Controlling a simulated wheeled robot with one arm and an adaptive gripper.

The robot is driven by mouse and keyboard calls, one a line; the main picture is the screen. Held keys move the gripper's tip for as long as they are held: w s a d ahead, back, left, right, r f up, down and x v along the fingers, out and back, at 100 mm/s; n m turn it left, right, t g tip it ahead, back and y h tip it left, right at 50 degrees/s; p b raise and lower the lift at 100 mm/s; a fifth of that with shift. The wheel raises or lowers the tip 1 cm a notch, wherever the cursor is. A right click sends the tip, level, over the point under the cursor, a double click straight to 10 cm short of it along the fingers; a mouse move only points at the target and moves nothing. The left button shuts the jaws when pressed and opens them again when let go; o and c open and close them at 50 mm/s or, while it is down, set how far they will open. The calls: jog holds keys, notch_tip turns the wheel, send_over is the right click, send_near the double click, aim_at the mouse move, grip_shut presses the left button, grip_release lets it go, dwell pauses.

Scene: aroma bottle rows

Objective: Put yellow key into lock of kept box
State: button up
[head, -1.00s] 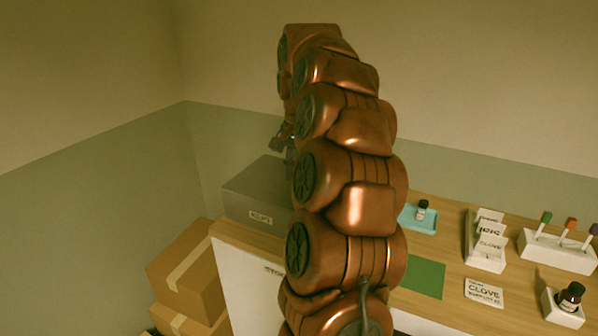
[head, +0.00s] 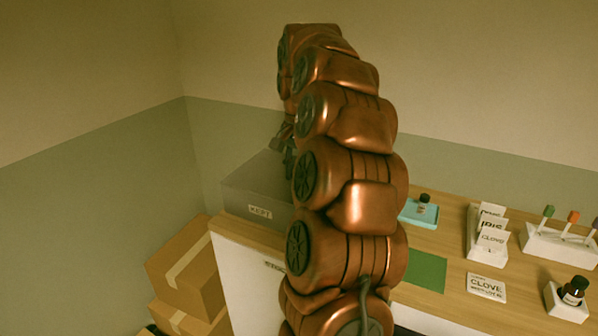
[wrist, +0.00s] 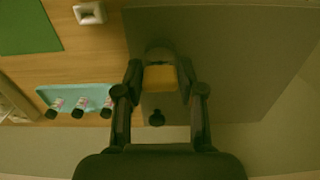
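The kept box (head: 240,200) is a grey box with a "KEPT" label on its front, at the left end of the counter. In the wrist view its grey top (wrist: 240,70) fills the middle and right. My gripper (wrist: 160,72) is over this box, its fingers closed around the yellow key (wrist: 160,79), whose yellow block shows between the fingertips. A rounded grey part shows just beyond the key. A small dark keyhole-like shape (wrist: 157,118) lies between the fingers, nearer the palm. I cannot tell whether the key touches the lock. My arm hides most of the gripper in the head view.
A teal tray (wrist: 80,92) with bottles stands beside the box. A green mat (head: 426,272), a card holder (head: 487,235), a white rack (head: 560,246) and a bottle in a white stand (head: 568,303) are to the right. Cardboard boxes (head: 188,270) are stacked at left.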

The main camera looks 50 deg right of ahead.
jog(key=o, duration=0.4)
notch_tip(320, 180, up, 3)
jog(key=p, duration=0.2)
jog(key=shift+p, duration=0.3)
jog(key=shift+r+p, duration=0.25)
jog(key=shift+p, duration=0.1)
jog(key=shift+f+p, duration=0.1)
jog(key=shift+p, duration=0.55)
